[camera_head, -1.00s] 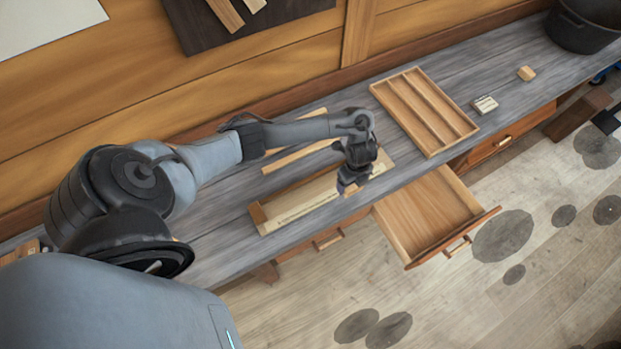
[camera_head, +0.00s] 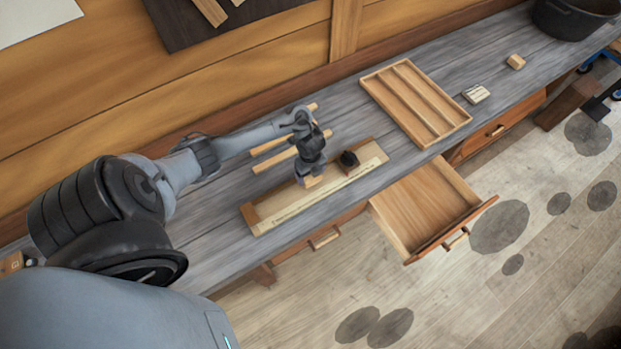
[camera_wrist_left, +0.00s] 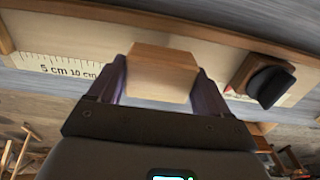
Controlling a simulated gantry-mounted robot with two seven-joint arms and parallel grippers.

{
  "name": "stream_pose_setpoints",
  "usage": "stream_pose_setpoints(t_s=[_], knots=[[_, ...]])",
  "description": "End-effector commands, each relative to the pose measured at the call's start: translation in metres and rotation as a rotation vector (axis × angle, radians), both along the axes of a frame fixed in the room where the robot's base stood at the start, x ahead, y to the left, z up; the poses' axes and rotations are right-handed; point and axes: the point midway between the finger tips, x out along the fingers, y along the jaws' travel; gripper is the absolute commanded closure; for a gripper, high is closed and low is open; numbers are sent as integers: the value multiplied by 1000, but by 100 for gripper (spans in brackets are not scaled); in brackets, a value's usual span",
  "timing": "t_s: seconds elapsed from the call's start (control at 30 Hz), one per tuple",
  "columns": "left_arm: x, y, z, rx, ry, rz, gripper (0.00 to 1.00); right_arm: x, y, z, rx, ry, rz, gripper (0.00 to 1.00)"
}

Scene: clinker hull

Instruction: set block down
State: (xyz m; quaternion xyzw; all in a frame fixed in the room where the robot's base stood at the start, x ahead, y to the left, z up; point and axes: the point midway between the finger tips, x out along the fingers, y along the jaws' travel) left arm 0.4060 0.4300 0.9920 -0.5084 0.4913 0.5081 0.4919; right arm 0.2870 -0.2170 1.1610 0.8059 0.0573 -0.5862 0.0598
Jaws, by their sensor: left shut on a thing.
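My left gripper (camera_head: 311,182) is over the long pale board with a printed scale (camera_head: 266,211), near its middle. It is shut on a small wooden block (camera_wrist_left: 163,72), which sits between the two fingers in the left wrist view. In the head view the block (camera_head: 313,181) shows only as a small patch below the fingers. I cannot tell whether the block touches the board. The scale (camera_wrist_left: 65,68) also shows in the wrist view, left of the fingers. My right gripper is not in view.
A dark knob-like piece (camera_head: 348,159) is on the board, right of the gripper. Wooden strips (camera_head: 271,162) lie behind. A compartmented tray (camera_head: 415,100), a pale small block (camera_head: 476,94) and another block (camera_head: 515,62) are farther right. A drawer (camera_head: 430,207) stands open in front.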

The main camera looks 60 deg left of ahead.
Motion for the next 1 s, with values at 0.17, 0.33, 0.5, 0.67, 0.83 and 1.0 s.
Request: stream_pose_setpoints(t_s=[0.17, 0.33, 0.5, 0.67, 0.83, 1.0], knots=[[-1, -1, -24, -1, 3, 3, 52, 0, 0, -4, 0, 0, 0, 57], [0, 0, -36, 0, 1, 2, 52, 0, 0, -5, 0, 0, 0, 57], [0, 0, -36, 1, 1, 1, 52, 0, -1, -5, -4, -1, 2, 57], [0, 0, -38, 1, 1, 1, 52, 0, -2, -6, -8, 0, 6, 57], [0, -1, -38, 0, 1, 1, 0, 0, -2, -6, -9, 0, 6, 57], [0, -1, -38, 0, 1, 1, 0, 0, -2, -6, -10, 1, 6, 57]])
